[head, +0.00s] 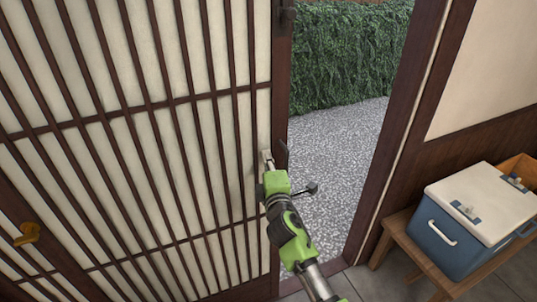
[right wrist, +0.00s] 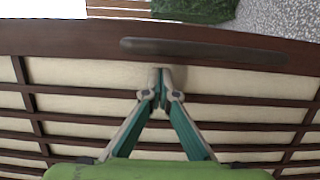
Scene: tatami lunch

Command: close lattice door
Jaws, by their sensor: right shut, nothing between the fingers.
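The lattice door (head: 190,133), dark wood bars over cream panels, fills the left of the head view. It stands open, with a gap between its right edge and the door frame (head: 398,130). A dark handle (right wrist: 200,48) runs along the door's edge stile in the right wrist view; in the head view it (head: 281,155) shows beside my gripper. My right gripper (head: 267,157) is shut and empty, its tips (right wrist: 160,76) close to the door face beside the handle. I cannot tell whether they touch it. My left gripper is not in view.
A blue cooler (head: 450,235) with a white lid stands on a wooden bench (head: 402,235) at the right, beyond the frame. Gravel (head: 335,150) and a green hedge (head: 345,50) show through the opening. A brass-coloured fitting (head: 27,234) is at the lower left.

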